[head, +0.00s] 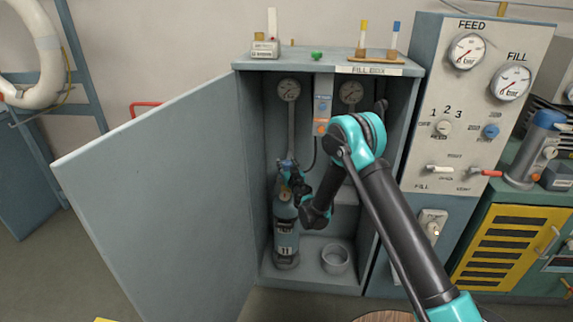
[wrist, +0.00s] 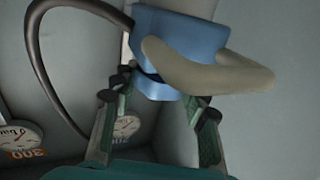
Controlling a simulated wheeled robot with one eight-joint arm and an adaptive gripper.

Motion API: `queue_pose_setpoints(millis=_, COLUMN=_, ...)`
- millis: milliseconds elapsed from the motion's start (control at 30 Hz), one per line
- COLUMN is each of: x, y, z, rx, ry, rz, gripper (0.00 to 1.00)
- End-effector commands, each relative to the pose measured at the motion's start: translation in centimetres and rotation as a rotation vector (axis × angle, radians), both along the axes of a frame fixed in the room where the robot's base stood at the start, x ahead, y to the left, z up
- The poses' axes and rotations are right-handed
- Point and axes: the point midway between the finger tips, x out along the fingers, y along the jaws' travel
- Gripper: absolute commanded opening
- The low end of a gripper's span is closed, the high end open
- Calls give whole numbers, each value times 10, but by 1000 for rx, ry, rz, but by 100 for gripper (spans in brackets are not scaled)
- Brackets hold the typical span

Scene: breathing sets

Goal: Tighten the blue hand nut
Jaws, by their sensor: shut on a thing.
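In the head view my gripper (head: 291,182) is inside the cabinet at the cylinder's top. A curved beige piece (wrist: 205,72) crosses in front of the nut. The nut's threads are hidden.
The grey cabinet's door (head: 165,195) stands open to the left. Inside are gauges (head: 289,90), a dark hose (wrist: 45,65), and an empty round holder (head: 335,259) right of the cylinder. The control panel (head: 480,120) stands right of the cabinet.

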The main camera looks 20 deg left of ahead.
Motion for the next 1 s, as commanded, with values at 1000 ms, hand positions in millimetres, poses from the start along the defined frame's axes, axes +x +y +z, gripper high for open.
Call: queue_pose_setpoints(millis=1000, x=2, y=-1, z=0, rx=0, ry=0, rz=850, gripper=15)
